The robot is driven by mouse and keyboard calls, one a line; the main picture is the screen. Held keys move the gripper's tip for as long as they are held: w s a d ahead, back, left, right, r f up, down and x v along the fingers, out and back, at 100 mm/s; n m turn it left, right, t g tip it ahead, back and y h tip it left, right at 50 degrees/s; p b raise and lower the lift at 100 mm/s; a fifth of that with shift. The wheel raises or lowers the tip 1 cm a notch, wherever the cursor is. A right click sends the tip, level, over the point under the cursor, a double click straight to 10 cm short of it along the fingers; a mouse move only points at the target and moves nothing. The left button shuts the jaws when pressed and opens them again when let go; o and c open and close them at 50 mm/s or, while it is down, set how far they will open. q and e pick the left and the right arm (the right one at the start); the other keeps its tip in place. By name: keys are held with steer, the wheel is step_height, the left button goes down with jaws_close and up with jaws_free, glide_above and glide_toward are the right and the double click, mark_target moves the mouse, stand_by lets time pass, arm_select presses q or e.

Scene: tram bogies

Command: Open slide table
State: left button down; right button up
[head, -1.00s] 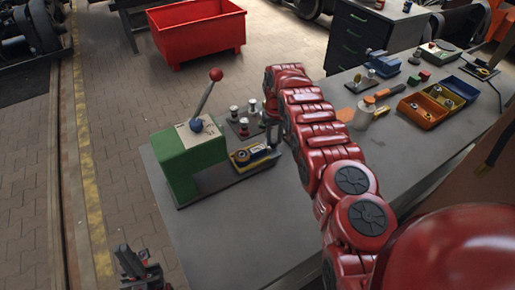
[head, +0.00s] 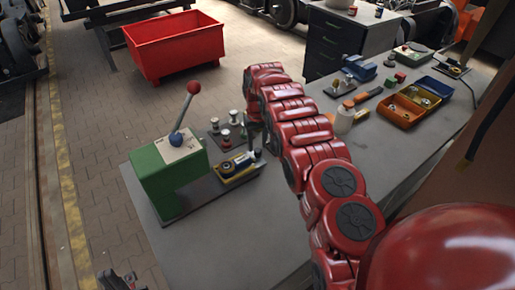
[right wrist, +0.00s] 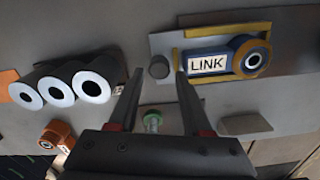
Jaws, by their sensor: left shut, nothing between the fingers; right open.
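The green press (head: 170,171) has a lever with a red ball and stands on a plate at the bench's left end. On that plate, in front of the press, is the slide with a yellow fixture (head: 238,168). In the right wrist view the yellow fixture (right wrist: 222,28) holds a blue part marked LINK (right wrist: 215,64). A round grey knob (right wrist: 159,67) stands beside it. My right gripper (right wrist: 158,73) is open, its fingertips appearing on either side of the knob; contact is not clear. My left gripper (head: 118,280) is shut and empty, low at the left, off the bench.
Several small posts (head: 225,135) stand on a dark base just behind the fixture. Orange and yellow bins (head: 405,112) and tools lie further right on the bench. A red tub (head: 172,50) is on the floor behind. My right arm crosses over the bench's middle.

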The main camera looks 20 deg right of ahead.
step_height(320, 180, up, 15)
steer(key=p, duration=0.2)
stand_by(0.3)
steer(key=shift+s+r, duration=0.1)
steer(key=shift+r, duration=0.1)
